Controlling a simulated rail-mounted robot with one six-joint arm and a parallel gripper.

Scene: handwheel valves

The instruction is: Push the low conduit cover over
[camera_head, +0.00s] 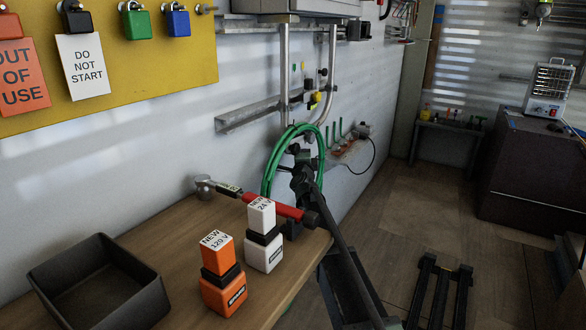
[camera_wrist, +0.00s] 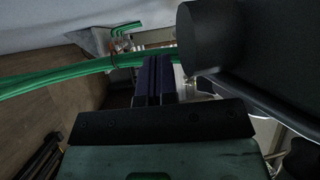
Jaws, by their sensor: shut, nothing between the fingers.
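Grey conduits (camera_head: 284,62) run down the wall from a box, beside a long grey ledge or trough (camera_head: 248,117). I cannot make out for certain which piece is the low conduit cover; it may be hidden behind my arm or the hose. My gripper (camera_head: 297,150) is at the wall end of my dark arm, beside the green hose loop, small and partly lost against it. In the wrist view, its dark fingers (camera_wrist: 154,64) are together with nothing between them. The green hose (camera_wrist: 60,76) crosses just beyond the fingertips; contact cannot be told.
A wooden bench (camera_head: 175,235) holds a black bin (camera_head: 95,318), an orange block (camera_head: 222,292), a white block (camera_head: 263,252) and a red-handled hammer (camera_head: 270,207). A small wall shelf (camera_head: 350,152) lies beyond the hose. Open floor (camera_head: 425,200) is at the right.

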